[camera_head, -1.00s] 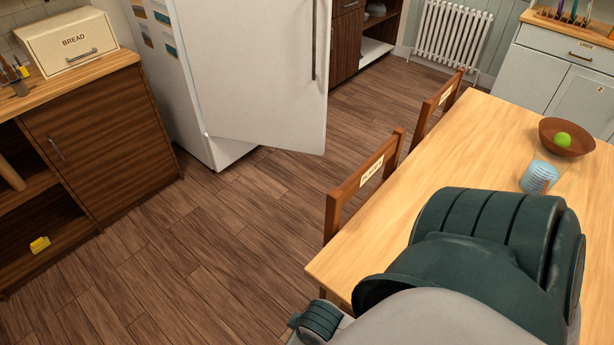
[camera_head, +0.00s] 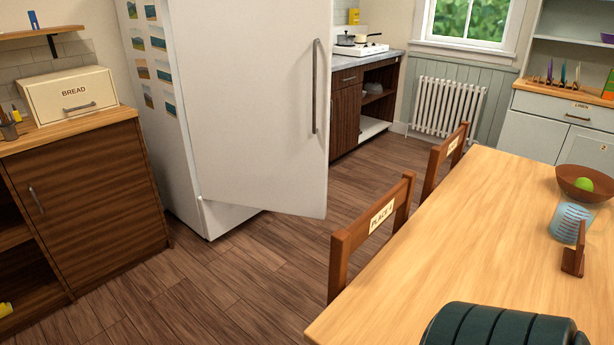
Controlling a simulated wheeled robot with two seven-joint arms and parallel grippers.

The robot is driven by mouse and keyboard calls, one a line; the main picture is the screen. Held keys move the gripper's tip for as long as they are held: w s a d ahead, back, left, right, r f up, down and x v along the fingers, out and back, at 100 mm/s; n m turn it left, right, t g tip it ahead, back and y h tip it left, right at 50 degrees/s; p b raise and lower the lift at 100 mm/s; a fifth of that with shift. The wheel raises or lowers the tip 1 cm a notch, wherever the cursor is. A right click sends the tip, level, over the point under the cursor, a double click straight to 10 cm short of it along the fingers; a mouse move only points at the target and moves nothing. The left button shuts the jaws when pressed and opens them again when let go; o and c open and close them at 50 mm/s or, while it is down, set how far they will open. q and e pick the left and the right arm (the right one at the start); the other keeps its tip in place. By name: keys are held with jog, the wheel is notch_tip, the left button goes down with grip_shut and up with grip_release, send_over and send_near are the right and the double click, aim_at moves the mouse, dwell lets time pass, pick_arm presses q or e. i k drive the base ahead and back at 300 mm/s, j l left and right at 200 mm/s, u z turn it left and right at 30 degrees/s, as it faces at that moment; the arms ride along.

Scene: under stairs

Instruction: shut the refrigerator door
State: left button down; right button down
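The white refrigerator (camera_head: 189,190) stands at the upper left of the head view, with several small pictures on its side. Its white door (camera_head: 255,110) is swung open toward me and hides the inside. A grey vertical handle (camera_head: 315,88) runs along the door's right edge. A dark green, ribbed part of my own arm shows at the bottom right, over the table. Neither gripper is visible, and nothing of mine touches the door.
A wooden table (camera_head: 470,235) fills the right, holding a brown bowl (camera_head: 571,180) and a striped glass (camera_head: 566,222). Two wooden chairs (camera_head: 342,262) stand along its left side. A dark cabinet (camera_head: 92,195) with a bread box (camera_head: 70,94) is at left. Wooden floor (camera_head: 235,280) lies clear before the refrigerator.

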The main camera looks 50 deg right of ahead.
aim_at(255, 75)
jog(key=i+z, duration=0.35)
jog(key=i+j+z, duration=0.1)
jog(key=i+z, duration=0.2)
jog(key=i, duration=0.3)
jog(key=i+j+z, duration=0.65)
jog(key=i, duration=0.25)
